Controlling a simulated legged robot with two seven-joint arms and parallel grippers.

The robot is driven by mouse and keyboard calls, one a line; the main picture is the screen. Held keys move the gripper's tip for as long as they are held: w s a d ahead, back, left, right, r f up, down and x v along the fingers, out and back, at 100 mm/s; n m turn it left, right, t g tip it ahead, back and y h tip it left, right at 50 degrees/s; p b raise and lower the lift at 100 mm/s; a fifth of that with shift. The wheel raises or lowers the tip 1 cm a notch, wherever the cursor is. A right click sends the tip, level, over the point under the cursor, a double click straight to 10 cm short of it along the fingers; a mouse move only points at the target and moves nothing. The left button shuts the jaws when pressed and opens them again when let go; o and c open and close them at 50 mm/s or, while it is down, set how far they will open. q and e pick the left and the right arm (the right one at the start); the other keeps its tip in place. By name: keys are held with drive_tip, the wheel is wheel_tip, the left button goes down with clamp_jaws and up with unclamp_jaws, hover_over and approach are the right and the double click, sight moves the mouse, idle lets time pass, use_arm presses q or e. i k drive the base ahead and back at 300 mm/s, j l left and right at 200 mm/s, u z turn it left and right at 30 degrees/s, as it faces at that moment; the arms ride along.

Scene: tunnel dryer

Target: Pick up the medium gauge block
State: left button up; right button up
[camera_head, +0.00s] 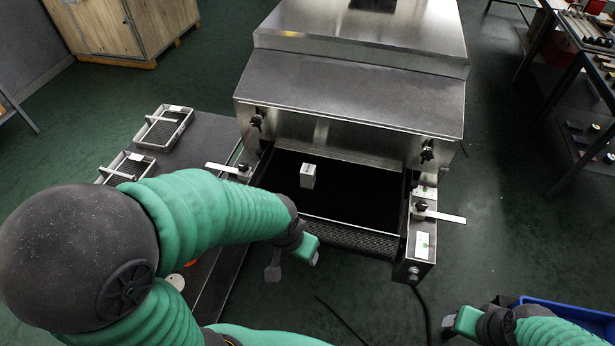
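A small pale grey block (308,176), which looks like the gauge block, stands upright on the black belt (345,200) at the dryer's mouth. Only one such block shows, so I cannot compare its size with others. My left gripper (293,264) is in front of the belt, below and a little left of the block in the picture. Its fingers are apart with nothing visible between them, and it does not touch the block. My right gripper (456,324) is low at the right, far from the block. Its fingers are too small and too edge-on to read.
The steel dryer (350,95) rises behind the belt, with side rails and black knobs (421,206) flanking it. A side table (205,150) at left bears two wire-framed trays (163,128). A blue bin (565,315) is near my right gripper. A tool bench (590,35) stands at right.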

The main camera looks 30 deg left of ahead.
sight(308, 172)
drive_tip(key=i+l+u, duration=0.55)
drive_tip(key=i+l, duration=0.25)
